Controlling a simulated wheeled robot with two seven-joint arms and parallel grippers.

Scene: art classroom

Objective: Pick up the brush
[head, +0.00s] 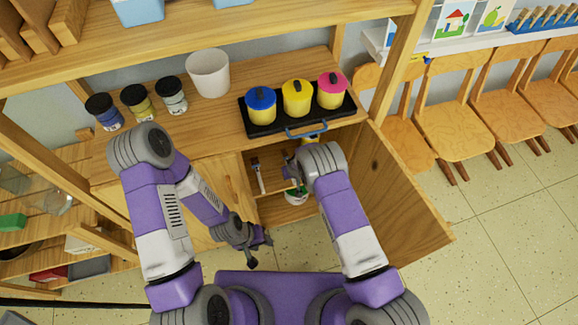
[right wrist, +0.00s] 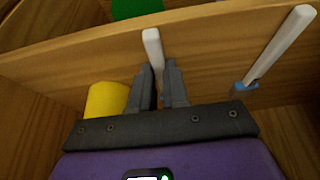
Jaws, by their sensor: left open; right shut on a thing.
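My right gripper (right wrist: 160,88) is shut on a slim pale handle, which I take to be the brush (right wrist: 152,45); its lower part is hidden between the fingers. In the head view my right arm reaches into the open cabinet and its gripper (head: 294,178) is mostly hidden by the wrist. A second pale handle with a blue collar (right wrist: 285,45) leans to the right of the fingers in the right wrist view. My left gripper (head: 261,250) is open and empty, low in front of the cabinet.
A wooden board (right wrist: 220,42) runs close beyond the right fingers, and a yellow thing (right wrist: 105,100) stands left of them. The open cabinet door (head: 400,190) is right of my right arm. Above are a black tray (head: 262,130) with lidded pots and a white cup (head: 208,73).

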